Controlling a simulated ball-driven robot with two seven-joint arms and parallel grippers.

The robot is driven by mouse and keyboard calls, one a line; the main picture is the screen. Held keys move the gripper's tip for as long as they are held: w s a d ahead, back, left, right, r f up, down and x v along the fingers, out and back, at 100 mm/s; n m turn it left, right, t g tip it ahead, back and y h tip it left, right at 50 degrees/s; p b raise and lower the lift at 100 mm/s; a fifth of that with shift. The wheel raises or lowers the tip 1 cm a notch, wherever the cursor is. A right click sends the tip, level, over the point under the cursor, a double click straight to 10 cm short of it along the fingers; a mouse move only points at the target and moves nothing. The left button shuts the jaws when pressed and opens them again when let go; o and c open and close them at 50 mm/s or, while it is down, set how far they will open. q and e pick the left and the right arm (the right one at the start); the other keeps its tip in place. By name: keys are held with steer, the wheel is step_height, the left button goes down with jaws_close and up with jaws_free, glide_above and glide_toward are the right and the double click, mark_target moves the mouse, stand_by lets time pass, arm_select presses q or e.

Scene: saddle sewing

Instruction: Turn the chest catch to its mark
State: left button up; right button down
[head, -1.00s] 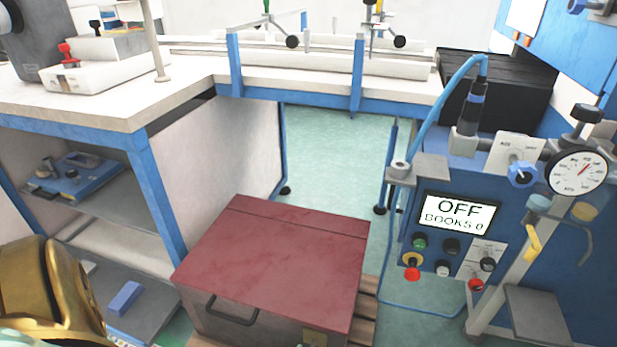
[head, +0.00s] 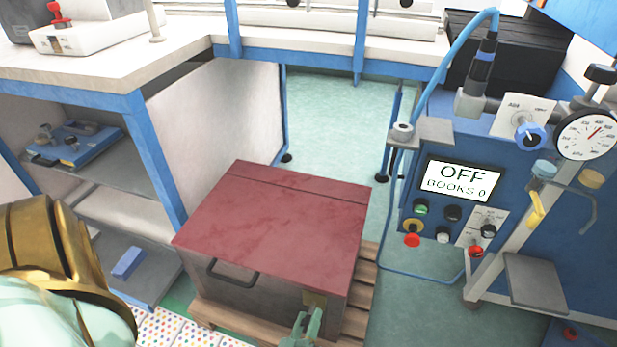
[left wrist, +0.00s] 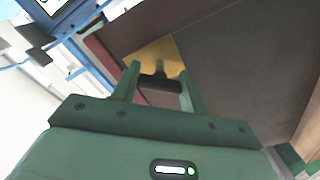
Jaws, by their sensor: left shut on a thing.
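The chest (head: 285,220) has a red lid, which is closed, and a grey-brown front with a black handle (head: 232,275). Its brass catch plate (head: 315,299) is at the right of the front, partly behind my left gripper (head: 305,325). In the left wrist view, the yellow plate (left wrist: 150,54) is just beyond the fingers of my left gripper (left wrist: 160,77). The catch's dark turning piece (left wrist: 161,83) lies between the fingertips, which are shut on it. Its mark cannot be made out. My right gripper is not in view.
The chest stands on a wooden pallet (head: 358,300). A blue-framed bench with shelves (head: 125,195) is close on its left. A blue machine panel (head: 410,190) reading OFF is on the right. Green floor (head: 335,125) is clear behind the chest.

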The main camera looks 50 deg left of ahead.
arm_select(q)
steer(key=shift+f+n, duration=0.1)
steer(key=shift+n, duration=0.9)
steer(key=n, duration=0.2)
steer(key=shift+n+b, duration=0.3)
steer(key=shift+s+n, duration=0.1)
steer(key=shift+n, duration=1.5)
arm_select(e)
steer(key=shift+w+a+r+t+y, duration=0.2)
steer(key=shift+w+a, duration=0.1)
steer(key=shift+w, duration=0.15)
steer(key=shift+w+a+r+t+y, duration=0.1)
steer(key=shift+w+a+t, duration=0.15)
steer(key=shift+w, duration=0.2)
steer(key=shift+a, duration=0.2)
arm_select(q)
steer(key=o, duration=1)
